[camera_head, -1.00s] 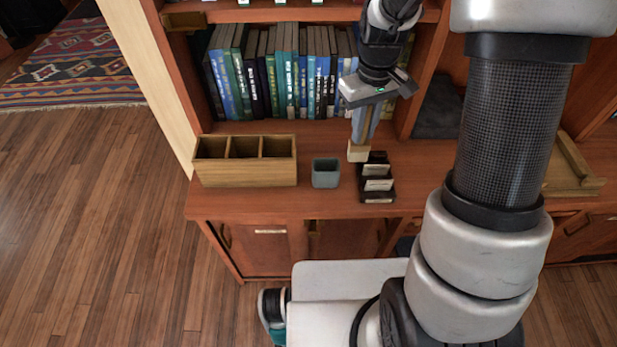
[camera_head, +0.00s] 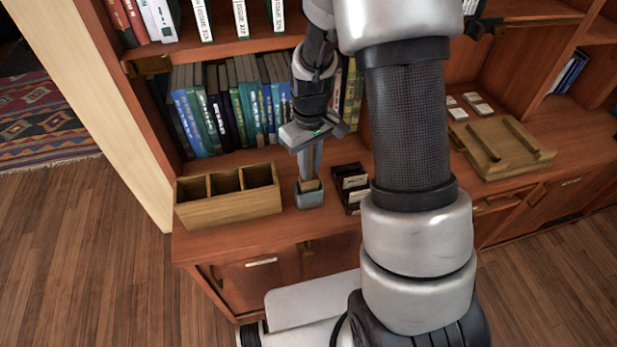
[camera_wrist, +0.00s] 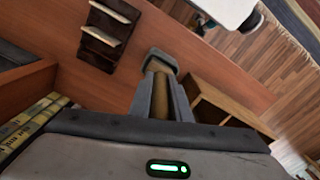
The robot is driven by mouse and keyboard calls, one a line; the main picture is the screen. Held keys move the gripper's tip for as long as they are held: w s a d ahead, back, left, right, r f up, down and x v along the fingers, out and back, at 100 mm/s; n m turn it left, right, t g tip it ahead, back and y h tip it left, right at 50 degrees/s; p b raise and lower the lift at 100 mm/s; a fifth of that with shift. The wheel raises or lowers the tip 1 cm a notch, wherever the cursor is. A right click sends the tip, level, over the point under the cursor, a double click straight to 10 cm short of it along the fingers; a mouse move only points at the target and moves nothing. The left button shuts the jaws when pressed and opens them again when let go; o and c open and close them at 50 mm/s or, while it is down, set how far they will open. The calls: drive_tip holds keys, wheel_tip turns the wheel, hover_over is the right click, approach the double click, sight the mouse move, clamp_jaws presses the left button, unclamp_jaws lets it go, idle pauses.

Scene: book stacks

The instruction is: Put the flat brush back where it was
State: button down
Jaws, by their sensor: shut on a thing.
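The flat brush (camera_head: 309,185) points down from my gripper, its pale wide end at the mouth of the small grey-blue cup (camera_head: 310,199). In the wrist view its brown handle (camera_wrist: 160,100) lies between my two fingers, and the cup (camera_wrist: 157,58) shows beyond the fingertips. My gripper (camera_head: 310,170) is shut on the brush, above the cup. The brush's lower end overlaps the cup's rim; I cannot tell how deep it is inside.
A wooden three-compartment box (camera_head: 228,203) stands left of the cup. A dark card holder (camera_head: 350,185) stands close on the right. Books (camera_head: 225,110) line the shelf behind. A wooden tray (camera_head: 503,148) lies farther right.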

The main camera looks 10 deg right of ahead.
sight(312, 184)
drive_tip(key=shift+f, duration=1.9)
drive_tip(key=shift+f, duration=0.2)
drive_tip(key=c, duration=1.6)
unclamp_jaws()
drive_tip(key=shift+c, duration=0.2)
drive_tip(key=shift+r, duration=0.1)
